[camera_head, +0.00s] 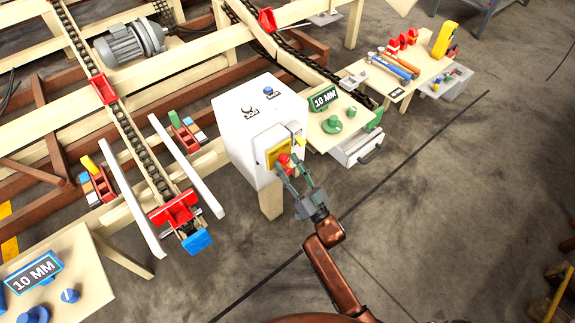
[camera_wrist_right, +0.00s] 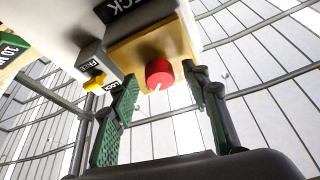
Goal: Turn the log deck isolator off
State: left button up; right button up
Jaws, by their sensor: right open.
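The isolator's red knob (camera_head: 284,160) sits on a yellow plate (camera_head: 274,153) on the side of the white box (camera_head: 262,118). The knob also shows in the right wrist view (camera_wrist_right: 158,72), with a small white mark near its lower edge. My right gripper (camera_head: 286,168) is open, with its fingertips close to the knob. In the right wrist view the two green-padded fingers (camera_wrist_right: 162,92) stand on either side of the knob, with gaps; whether they reach around it I cannot tell. My left gripper is not in view.
Beside the yellow plate is a small yellow lever (camera_wrist_right: 95,82) with labels by it. Chain conveyors (camera_head: 140,150) run on the left. Open floor lies in front.

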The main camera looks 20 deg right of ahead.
jog(key=shift+w, duration=0.1)
jog(key=shift+c, duration=0.7)
jog(key=c, duration=1)
